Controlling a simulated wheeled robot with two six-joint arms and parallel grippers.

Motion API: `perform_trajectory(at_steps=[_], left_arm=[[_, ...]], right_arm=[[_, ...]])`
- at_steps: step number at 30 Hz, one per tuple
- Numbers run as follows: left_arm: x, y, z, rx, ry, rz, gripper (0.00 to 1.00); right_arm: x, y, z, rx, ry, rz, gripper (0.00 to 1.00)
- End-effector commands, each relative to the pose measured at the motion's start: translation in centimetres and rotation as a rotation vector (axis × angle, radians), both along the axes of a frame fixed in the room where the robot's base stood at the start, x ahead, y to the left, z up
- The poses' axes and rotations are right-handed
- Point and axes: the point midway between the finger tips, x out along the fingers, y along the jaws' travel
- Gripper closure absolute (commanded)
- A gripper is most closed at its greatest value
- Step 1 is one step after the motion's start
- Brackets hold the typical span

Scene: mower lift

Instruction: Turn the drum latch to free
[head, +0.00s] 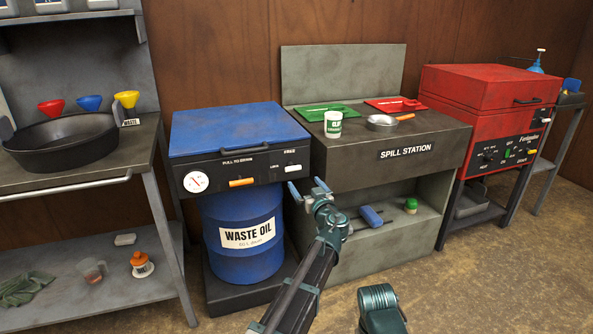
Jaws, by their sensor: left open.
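The blue waste oil drum (243,262) stands below a blue lid (225,128) and a black front panel (215,178). The drum latch looks like the small white lever (293,168) at the panel's right end. It lies about level, with small white lettering above it and to its left. My left gripper (307,187) is open and empty, just below and right of the lever and apart from it in the picture. The gap in depth is hard to tell. A teal part of my other arm shows at the bottom; its gripper is not visible.
The panel also carries a round gauge (196,182) and an orange handle (241,182). The grey spill station (440,143) stands close on the right, with a green-and-white cup (333,124) and a pan (382,123) on top. A workbench (70,180) stands left.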

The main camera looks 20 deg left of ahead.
Motion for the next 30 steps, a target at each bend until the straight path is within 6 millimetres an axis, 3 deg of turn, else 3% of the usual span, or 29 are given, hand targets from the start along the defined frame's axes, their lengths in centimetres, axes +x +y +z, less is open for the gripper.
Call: perform_trajectory(at_steps=[6, 15, 21, 30], left_arm=[[4.1, 2.6, 0.0, -0.001, 0.001, 0.003, 0.0], [8.4, 5.6, 0.0, 0.0, 0.001, 0.002, 0.0], [9.8, 6.6, 0.0, 0.0, 0.001, 0.001, 0.0], [10.1, 6.9, 0.0, 0.0, 0.001, 0.001, 0.0]], right_arm=[[0.0, 0.0, 0.0, 0.0, 0.0, 0.0, 0.5], [0.0, 0.0, 0.0, 0.0, 0.0, 0.0, 0.5], [0.0, 0.0, 0.0, 0.0, 0.0, 0.0, 0.5], [0.0, 0.0, 0.0, 0.0, 0.0, 0.0, 0.5]])
